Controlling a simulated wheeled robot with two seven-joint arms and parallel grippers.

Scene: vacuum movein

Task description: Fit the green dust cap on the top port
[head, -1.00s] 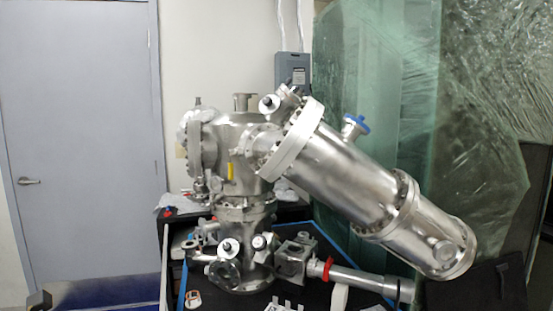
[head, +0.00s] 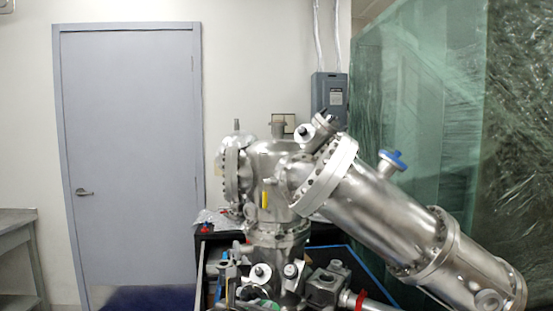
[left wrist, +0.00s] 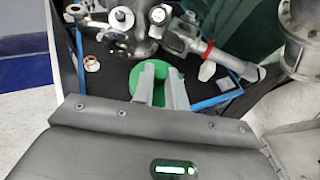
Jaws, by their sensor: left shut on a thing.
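The green dust cap (left wrist: 152,71) is a round green piece between the two grey fingers of my left gripper (left wrist: 159,88) in the left wrist view. The gripper is shut on it, over the dark table. A little of the green cap (head: 262,302) also shows at the bottom of the head view, low in front of the steel chamber. The top port (head: 278,129) is a short upright stub on top of the chamber (head: 275,165), well above the cap, with nothing seen on it. My right gripper is not in view.
A large slanted steel cylinder (head: 385,215) with a blue-handled fitting (head: 393,160) extends to the right of the chamber. Flanges and valves (head: 262,272) crowd the chamber's lower front. The air in front of the upper chamber looks clear. A plastic-wrapped green sheet (head: 430,110) stands at right.

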